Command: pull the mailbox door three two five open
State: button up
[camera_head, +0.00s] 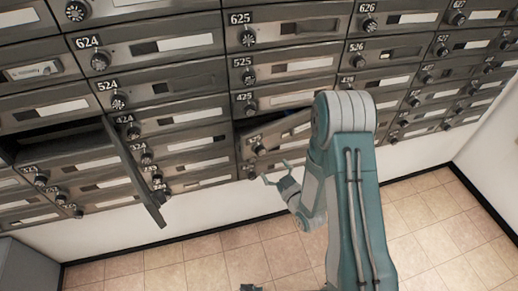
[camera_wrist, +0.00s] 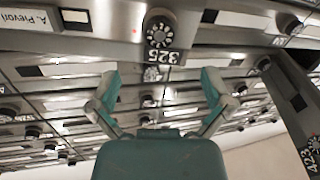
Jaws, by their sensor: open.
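Mailbox door 325 (camera_head: 275,134) is in the middle column, just below the door numbered 425. It sits at a slant to its neighbours and looks ajar, with a dark gap at its left side. Its black dial and number plate (camera_wrist: 163,57) show large at the top centre of the wrist view. My gripper (camera_head: 276,172) is just below and in front of this door. In the wrist view my gripper (camera_wrist: 160,82) has its two fingers spread wide, with nothing between them. I cannot tell whether it touches the door. My arm hides the door's right end.
Another door (camera_head: 135,172) stands wide open at the left, jutting out toward me; it also shows at the right in the wrist view (camera_wrist: 296,105). Closed mailboxes (camera_head: 175,88) fill the wall around. The tiled floor (camera_head: 235,260) below is clear.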

aim_at(262, 153)
jog(key=x, duration=0.9)
jog(key=shift+w+a, duration=0.15)
jog(key=shift+w, duration=0.1)
jog(key=c, duration=1.3)
